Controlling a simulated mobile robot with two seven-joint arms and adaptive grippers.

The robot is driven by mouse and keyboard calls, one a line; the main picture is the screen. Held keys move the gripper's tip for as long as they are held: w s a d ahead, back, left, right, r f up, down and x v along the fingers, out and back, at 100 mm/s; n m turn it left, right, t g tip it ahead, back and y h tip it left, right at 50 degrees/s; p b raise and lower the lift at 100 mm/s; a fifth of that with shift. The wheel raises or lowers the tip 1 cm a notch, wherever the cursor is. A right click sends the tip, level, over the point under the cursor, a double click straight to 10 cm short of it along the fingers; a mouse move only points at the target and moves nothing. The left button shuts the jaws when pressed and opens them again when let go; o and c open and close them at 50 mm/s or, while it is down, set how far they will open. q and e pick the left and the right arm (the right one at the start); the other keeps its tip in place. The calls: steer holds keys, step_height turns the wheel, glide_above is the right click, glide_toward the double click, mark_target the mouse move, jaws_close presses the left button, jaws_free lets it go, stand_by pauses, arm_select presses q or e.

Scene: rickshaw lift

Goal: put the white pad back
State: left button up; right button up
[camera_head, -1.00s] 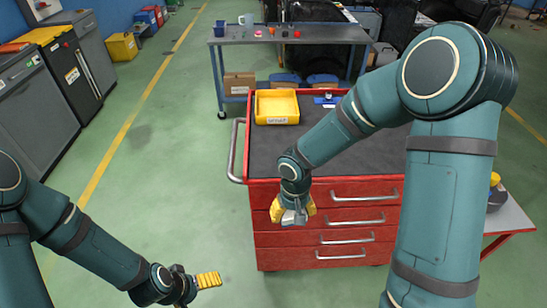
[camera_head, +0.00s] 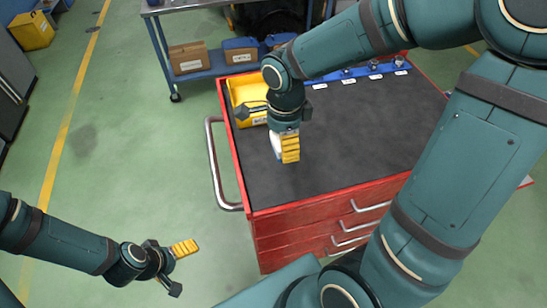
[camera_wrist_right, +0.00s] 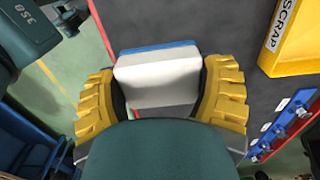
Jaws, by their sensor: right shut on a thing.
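The white pad (camera_wrist_right: 158,80) is a white block with a blue layer along its upper edge in the right wrist view. It sits between the yellow fingers of my right gripper (camera_wrist_right: 160,92), which is shut on it. In the head view only a sliver of the pad (camera_head: 276,146) shows beside the yellow fingers of my right gripper (camera_head: 288,148). They appear above the dark top of the red cart (camera_head: 345,155), near its left side; the exact height is unclear. My left gripper (camera_head: 185,248) is over the floor left of the cart, seen side-on, its opening unclear.
A yellow bin (camera_head: 247,92) stands at the cart's far left corner; its label reads SCRAP in the wrist view (camera_wrist_right: 303,35). A blue rack (camera_head: 345,75) with labels runs along the far edge. A metal handle (camera_head: 214,165) juts left. The middle of the cart top is bare.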

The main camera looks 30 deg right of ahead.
steer(key=b, duration=0.1)
glide_above(282, 172)
step_height(282, 172, down, 6)
steer(key=shift+s+r, duration=0.15)
steer(key=shift+r, duration=0.1)
steer(key=shift+f+b, duration=0.6)
steer(key=shift+f, duration=1.6)
steer(key=shift+r, duration=0.1)
steer(key=shift+f, duration=0.2)
steer(key=o, duration=1.2)
steer(key=shift+c, duration=0.2)
steer(key=shift+r, duration=0.15)
